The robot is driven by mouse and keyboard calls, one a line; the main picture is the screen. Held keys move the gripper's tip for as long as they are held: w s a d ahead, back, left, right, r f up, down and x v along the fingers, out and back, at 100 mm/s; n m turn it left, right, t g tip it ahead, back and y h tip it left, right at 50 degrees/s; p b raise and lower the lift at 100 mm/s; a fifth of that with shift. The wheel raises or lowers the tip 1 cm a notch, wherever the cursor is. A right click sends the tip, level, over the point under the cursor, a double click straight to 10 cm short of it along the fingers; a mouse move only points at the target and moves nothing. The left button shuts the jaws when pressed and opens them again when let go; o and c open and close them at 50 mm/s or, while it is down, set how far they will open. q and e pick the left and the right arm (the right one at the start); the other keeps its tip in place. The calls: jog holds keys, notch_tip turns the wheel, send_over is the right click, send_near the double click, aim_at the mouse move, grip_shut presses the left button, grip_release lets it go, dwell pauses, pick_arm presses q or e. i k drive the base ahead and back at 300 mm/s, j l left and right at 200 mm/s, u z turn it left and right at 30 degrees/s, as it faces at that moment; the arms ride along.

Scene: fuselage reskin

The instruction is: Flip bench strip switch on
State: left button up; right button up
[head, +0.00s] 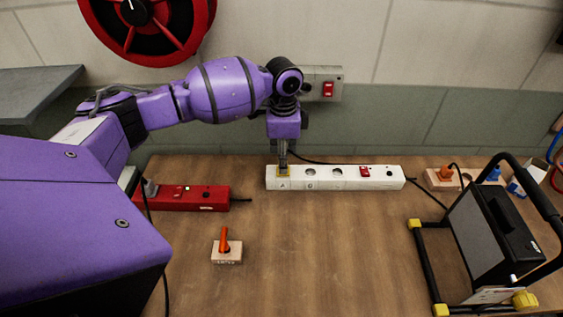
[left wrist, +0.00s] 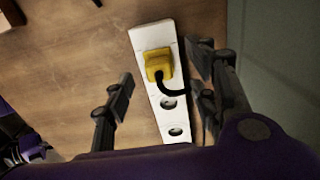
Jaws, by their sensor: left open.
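A white power strip (head: 322,184) lies on the wooden bench near the wall. Its red rocker switch (head: 365,171) is near the right end; I cannot tell its position. A yellow plug (head: 284,171) sits in the socket at the left end. My left gripper (head: 283,158) points down at this plug end, away from the switch. In the left wrist view, my open left gripper (left wrist: 160,66) has one finger on each side of the strip (left wrist: 152,36), with the yellow plug (left wrist: 159,65) between them. I cannot tell whether they touch. My right gripper is not in view.
A red power strip (head: 195,198) lies to the left. A small block with an orange lever (head: 226,248) stands in front. A black work lamp (head: 492,235) on a yellow-footed frame stands right. A wall switch (head: 328,88) is behind my arm. The bench middle is clear.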

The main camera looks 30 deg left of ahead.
aim_at(365, 172)
jog(key=k, duration=1.5)
